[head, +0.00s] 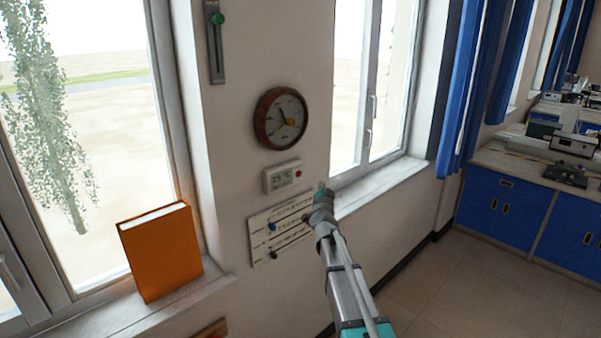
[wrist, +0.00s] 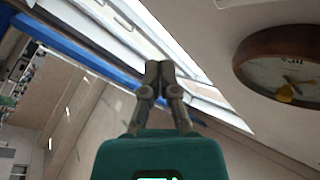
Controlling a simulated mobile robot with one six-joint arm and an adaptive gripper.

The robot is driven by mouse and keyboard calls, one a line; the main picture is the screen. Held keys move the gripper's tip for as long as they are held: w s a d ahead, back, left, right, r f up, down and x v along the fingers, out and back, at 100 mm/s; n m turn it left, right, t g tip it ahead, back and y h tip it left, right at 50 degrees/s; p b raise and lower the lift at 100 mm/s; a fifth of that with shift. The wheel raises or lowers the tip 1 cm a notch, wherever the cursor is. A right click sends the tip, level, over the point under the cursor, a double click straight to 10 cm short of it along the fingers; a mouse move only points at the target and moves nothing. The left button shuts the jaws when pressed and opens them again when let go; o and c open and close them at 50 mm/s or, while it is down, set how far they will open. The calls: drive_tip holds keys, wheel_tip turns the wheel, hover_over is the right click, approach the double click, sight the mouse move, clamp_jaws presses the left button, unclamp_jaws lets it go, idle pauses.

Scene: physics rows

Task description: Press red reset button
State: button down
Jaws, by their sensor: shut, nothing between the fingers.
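A small red button (head: 298,171) sits on the right side of a white wall unit with a grey display (head: 281,178), below a round clock. My gripper (head: 321,187) shows just to the right of and below this unit in the head view. Its fingers are together and empty, as the wrist view also shows (wrist: 158,68). The gap in depth between fingertips and wall is hard to judge. I cannot make out the button or the unit in the wrist view.
The brown-rimmed clock (head: 281,118) hangs above the unit. A white panel with sliders (head: 262,240) is below it, partly behind my gripper. A green-knobbed slider (head: 217,20) is higher up. An orange book (head: 160,251) stands on the left sill. Blue cabinets (head: 505,207) stand at right.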

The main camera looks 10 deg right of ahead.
drive_tip(key=shift+w+a, duration=0.1)
drive_tip(key=shift+w, duration=0.05)
idle(0.3)
drive_tip(key=w+a, duration=0.5)
drive_tip(key=w, duration=0.1)
drive_tip(key=shift+w, duration=0.4)
drive_tip(key=shift+w+a, duration=0.45)
drive_tip(key=shift+w, duration=0.15)
idle(2.6)
drive_tip(key=shift+s, duration=0.15)
drive_tip(key=shift+s+d, duration=0.45)
drive_tip(key=shift+s, duration=0.05)
drive_tip(key=shift+s, duration=0.1)
idle(0.5)
drive_tip(key=shift+s+d, duration=0.75)
drive_tip(key=shift+s, duration=0.25)
drive_tip(key=shift+s+d, duration=0.75)
drive_tip(key=shift+s, duration=0.2)
